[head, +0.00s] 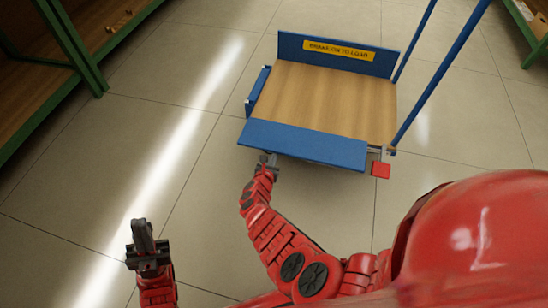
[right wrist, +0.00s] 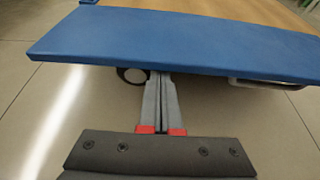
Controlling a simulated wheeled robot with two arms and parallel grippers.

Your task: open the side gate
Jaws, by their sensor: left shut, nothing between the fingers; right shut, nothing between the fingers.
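A cart with a wooden deck (head: 330,98) stands ahead of me, with blue panels along its edges. The near blue side panel (head: 300,142) faces me; it also fills the top of the right wrist view (right wrist: 170,42). I cannot tell its exact tilt. My right gripper (head: 268,160) is shut and empty at the panel's lower edge, left of its middle. In the right wrist view its fingertips (right wrist: 158,76) reach that edge, their ends partly hidden; contact is unclear. My left gripper (head: 143,238) is shut and empty over the floor, away from the cart.
A back panel (head: 337,54) bears a yellow label, and a small blue panel (head: 258,92) is at the left. A red pedal (head: 381,170) sticks out at the near right corner. Blue handle posts (head: 438,78) rise at the right. A shelf (head: 45,75) stands left; floor between is clear.

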